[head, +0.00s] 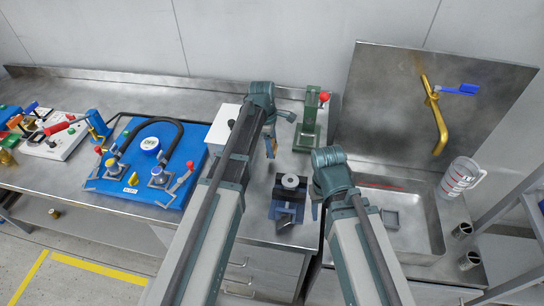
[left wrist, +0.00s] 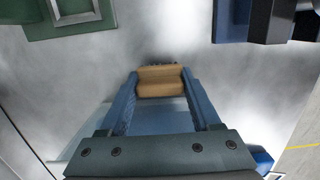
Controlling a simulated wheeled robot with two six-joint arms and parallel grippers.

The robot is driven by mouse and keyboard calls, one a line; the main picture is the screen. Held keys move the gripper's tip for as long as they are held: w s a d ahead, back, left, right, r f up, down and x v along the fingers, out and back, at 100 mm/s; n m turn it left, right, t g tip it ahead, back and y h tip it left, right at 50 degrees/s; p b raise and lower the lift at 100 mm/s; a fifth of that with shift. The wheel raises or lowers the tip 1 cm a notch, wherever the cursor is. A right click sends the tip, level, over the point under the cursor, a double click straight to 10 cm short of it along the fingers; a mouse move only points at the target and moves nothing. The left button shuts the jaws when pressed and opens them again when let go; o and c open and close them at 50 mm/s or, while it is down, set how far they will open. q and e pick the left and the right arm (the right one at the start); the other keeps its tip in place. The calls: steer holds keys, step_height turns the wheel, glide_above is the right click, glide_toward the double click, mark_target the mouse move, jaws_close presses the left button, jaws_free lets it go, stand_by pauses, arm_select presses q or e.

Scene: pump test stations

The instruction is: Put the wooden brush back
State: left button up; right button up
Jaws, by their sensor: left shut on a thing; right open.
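The wooden brush (left wrist: 162,82) shows in the left wrist view as a tan block with a dark bristle edge at its far side. My left gripper (left wrist: 160,98) is shut on it, one blue finger at each end. In the head view my left gripper (head: 271,147) points down over the metal bench, mostly hidden by its arm; a small tan bit of the brush shows there. The brush appears held above the bench top. My right gripper (head: 315,210) is open, largely hidden behind its wrist, between the blue vise and the sink.
A blue vise-like fixture (head: 286,213) stands between the arms. A green stand with a red knob (head: 307,130) is behind it. A blue pump panel (head: 131,183) lies left. The sink (head: 418,240) with a brass tap (head: 437,120) and a clear jug (head: 458,178) is right.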

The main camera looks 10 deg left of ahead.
arm_select(q)
steer(key=shift+f+b, duration=1.8)
steer(key=shift+b, duration=0.05)
arm_select(e)
steer(key=shift+f, duration=1.8)
arm_select(q)
steer(key=shift+f, duration=0.1)
arm_select(e)
steer(key=shift+f, duration=0.1)
arm_select(q)
steer(key=shift+f, duration=0.15)
arm_select(e)
steer(key=shift+f, duration=0.15)
arm_select(q)
steer(key=o, duration=1.2)
steer(key=shift+r, duration=0.25)
arm_select(e)
steer(key=shift+r, duration=0.25)
